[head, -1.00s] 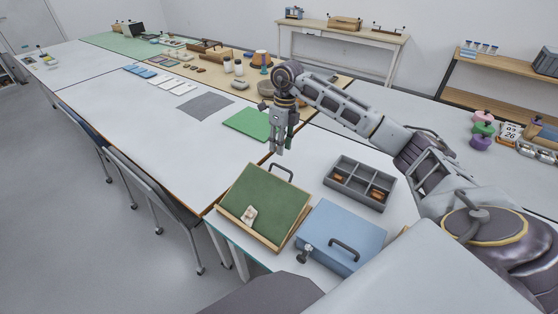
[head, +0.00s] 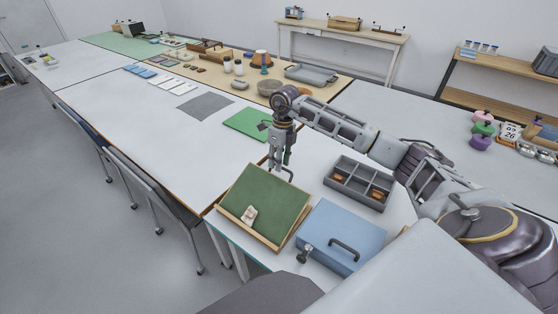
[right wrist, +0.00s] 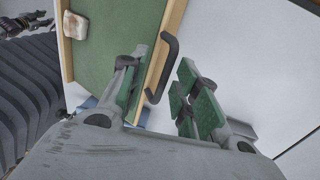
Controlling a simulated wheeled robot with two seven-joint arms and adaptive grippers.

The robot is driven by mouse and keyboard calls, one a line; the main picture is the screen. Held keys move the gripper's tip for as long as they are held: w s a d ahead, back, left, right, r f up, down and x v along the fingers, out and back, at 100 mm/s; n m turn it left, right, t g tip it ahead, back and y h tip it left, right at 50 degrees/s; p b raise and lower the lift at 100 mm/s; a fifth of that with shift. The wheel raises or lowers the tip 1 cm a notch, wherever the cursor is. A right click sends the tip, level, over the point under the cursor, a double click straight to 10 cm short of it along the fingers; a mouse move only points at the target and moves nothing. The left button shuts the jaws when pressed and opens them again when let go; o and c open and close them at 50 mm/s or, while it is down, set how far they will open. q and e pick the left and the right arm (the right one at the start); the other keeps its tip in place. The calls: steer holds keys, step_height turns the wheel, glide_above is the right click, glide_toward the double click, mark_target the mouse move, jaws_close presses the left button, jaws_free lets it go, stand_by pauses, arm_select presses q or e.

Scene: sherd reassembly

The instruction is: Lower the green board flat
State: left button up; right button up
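The green board (head: 265,196) leans tilted in a wooden frame, its far edge raised and a pale sherd (head: 249,215) near its lower edge. A dark handle (right wrist: 163,68) stands on the raised edge. My right gripper (head: 279,165) is at that edge, pointing down. In the right wrist view its fingers (right wrist: 162,95) are apart, with the handle between and a little ahead of them; contact does not show. Dark mechanical parts at the top left of the right wrist view may be my left gripper (right wrist: 25,24); its fingers cannot be made out.
A flat green mat (head: 247,125) lies beyond.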

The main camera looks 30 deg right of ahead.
steer(key=c, duration=0.5)
jaws_close()
steer(key=o, duration=0.5)
jaws_free()
steer(key=shift+r, duration=0.1)
arm_select(q)
steer(key=shift+w, duration=0.6)
arm_select(e)
steer(key=shift+w+d+r, duration=0.1)
steer(key=shift+d+r, duration=0.15)
steer(key=shift+r, duration=1.7)
steer(key=shift+w+d+r, duration=0.15)
steer(key=shift+d+r, duration=0.1)
steer(key=shift+r, duration=1.7)
steer(key=shift+w+d+r, duration=0.1)
steer(key=shift+d+r, duration=0.15)
steer(key=shift+r, duration=1.7)
